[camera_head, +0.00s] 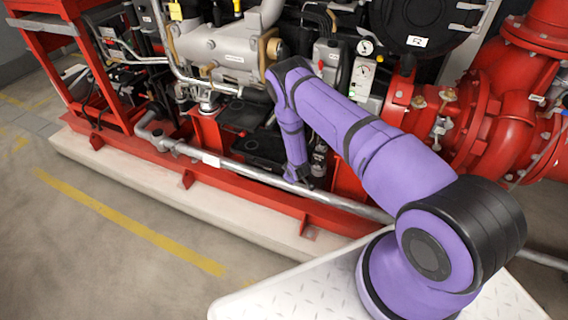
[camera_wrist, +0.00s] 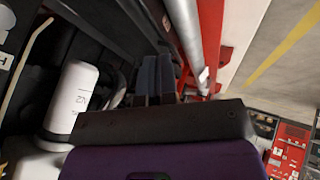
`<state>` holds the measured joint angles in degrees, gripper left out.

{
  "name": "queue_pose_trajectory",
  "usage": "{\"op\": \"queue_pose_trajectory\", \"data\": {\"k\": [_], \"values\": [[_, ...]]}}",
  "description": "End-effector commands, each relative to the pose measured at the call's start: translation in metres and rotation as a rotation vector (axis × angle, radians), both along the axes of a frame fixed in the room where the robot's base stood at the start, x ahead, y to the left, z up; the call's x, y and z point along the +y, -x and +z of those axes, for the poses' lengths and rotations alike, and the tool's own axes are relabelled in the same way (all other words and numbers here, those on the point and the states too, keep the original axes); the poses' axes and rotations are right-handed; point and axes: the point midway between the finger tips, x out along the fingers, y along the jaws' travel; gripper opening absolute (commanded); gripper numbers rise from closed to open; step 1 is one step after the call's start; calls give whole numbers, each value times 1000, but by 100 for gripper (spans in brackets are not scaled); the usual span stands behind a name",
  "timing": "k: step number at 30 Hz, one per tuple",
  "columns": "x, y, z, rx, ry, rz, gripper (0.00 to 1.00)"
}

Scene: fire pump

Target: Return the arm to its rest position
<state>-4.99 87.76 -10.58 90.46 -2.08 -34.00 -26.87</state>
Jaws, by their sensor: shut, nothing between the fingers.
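My purple arm (camera_head: 350,125) rises from its base on a pale tread plate in the head view. It reaches out over the red pump frame, bends at the elbow, and its forearm hangs down toward the long grey pipe. My gripper (camera_wrist: 155,78) shows in the wrist view as two dark fingers close together, shut and empty. In the head view the gripper is small and dark at the forearm's lower end, close to the pipe; whether it touches anything I cannot tell.
The grey pipe (camera_head: 255,172) runs along the red frame (camera_head: 170,160). Engine parts (camera_head: 225,50), gauges (camera_head: 364,70) and large red piping (camera_head: 490,110) crowd around the arm. A white cylinder (camera_wrist: 75,95) is left of the fingers. Open floor (camera_head: 90,240) lies at the front left.

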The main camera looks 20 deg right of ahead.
Motion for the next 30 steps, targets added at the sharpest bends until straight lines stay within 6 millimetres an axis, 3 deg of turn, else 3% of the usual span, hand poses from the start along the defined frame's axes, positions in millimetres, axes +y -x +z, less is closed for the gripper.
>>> {"op": "queue_pose_trajectory", "data": {"k": [7, 11, 14, 21, 30], "values": [[0, 0, 5, -2, -1, -2, 0], [1, -13, 29, -5, -9, -19, 0], [3, -27, 64, -3, -23, -45, 0], [7, -53, 167, 7, -69, -122, 0], [13, -58, 296, 20, -131, -206, 0]]}}
